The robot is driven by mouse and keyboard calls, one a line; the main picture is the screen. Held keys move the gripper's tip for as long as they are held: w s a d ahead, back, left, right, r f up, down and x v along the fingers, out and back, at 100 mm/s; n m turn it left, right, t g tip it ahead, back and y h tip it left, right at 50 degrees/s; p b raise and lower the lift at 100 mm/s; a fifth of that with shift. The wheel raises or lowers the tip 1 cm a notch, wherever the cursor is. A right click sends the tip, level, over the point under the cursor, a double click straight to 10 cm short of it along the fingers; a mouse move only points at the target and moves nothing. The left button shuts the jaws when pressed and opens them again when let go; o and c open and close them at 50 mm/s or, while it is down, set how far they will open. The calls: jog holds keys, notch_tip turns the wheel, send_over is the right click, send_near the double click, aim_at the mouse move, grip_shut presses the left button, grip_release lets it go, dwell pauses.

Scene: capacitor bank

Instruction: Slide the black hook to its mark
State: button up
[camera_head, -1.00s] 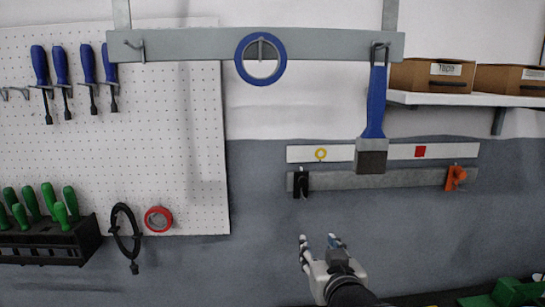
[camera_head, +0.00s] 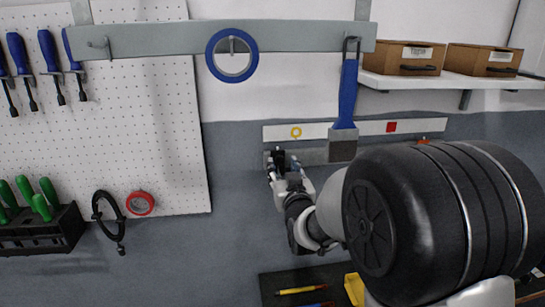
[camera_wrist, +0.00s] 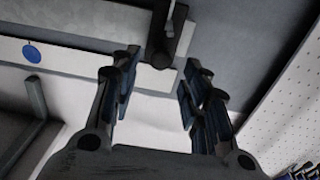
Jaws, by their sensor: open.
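The black hook (camera_head: 277,155) sits at the left end of the grey rail (camera_head: 312,157), left of the yellow ring mark (camera_head: 296,132). A red square mark (camera_head: 391,127) is farther right on the white strip (camera_head: 343,130). My gripper (camera_head: 281,168) is at the hook and partly hides it. In the wrist view my gripper (camera_wrist: 158,75) is open. The hook (camera_wrist: 164,40) shows between and just beyond the fingertips, with a gap on both sides. A blue disc (camera_wrist: 31,53) shows at the left there. An orange hook (camera_head: 424,141) is mostly hidden by my arm.
A blue-handled brush (camera_head: 347,95) hangs in front of the strip and rail, between the two marks. A blue tape roll (camera_head: 232,55) hangs above. A shelf (camera_head: 450,80) with boxes is at the upper right. A pegboard (camera_head: 160,100) is at the left.

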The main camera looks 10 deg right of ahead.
aim_at(280, 160)
jog(key=shift+w+p, duration=0.4)
jog(key=shift+w, duration=2.4)
jog(key=shift+c, duration=0.3)
grip_shut()
